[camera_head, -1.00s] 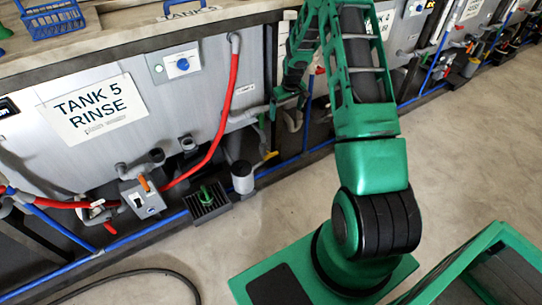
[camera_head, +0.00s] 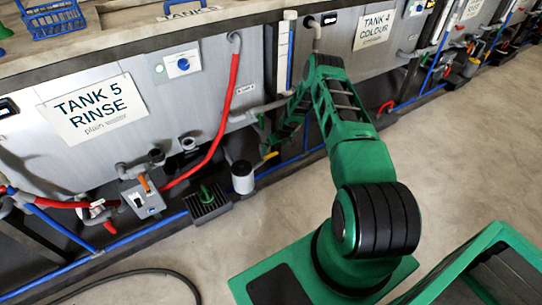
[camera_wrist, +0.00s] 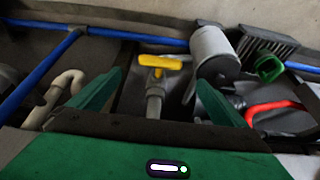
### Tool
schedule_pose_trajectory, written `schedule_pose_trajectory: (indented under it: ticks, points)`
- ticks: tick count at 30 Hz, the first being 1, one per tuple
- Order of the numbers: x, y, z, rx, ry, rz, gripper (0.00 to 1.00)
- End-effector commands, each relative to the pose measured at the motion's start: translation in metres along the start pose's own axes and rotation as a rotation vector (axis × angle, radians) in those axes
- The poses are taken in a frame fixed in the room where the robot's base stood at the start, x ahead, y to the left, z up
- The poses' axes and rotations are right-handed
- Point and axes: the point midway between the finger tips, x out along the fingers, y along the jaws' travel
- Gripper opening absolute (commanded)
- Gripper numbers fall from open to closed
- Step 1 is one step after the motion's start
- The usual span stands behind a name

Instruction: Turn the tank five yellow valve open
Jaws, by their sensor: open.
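The tank five yellow valve (camera_wrist: 160,62) is a T-shaped yellow handle on top of a grey pipe fitting, near the middle of the wrist view. In the head view the yellow handle (camera_head: 266,158) shows small, low at the right end of the tank marked TANK 5 RINSE (camera_head: 150,115). My gripper (camera_wrist: 160,79) is open, its two green fingers on either side of the valve in the picture. The handle appears beyond the fingertips, and I see no contact. In the head view my gripper (camera_head: 270,138) is just above the handle, partly hidden by my arm.
A grey cylinder (camera_wrist: 212,50) stands right of the valve, with a dark grate (camera_wrist: 258,42) beside it. A blue pipe (camera_wrist: 130,36) runs behind the valve. A red hose (camera_wrist: 272,106) lies at right and a pale curved pipe (camera_wrist: 63,90) at left. The floor (camera_head: 450,160) is clear.

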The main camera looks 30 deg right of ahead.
Motion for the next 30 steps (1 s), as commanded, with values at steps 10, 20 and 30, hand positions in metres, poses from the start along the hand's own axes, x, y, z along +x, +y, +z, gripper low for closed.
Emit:
schedule_pose_trajectory:
  ticks: [10, 20, 30]
  points:
    - [0.051, 0.0, 0.001, 0.0, 0.0, -0.001, 0.97]
    - [0.084, 0.0, 0.001, -0.001, -0.001, 0.001, 0.97]
    - [0.091, 0.0, 0.0, -0.001, -0.001, 0.0, 0.97]
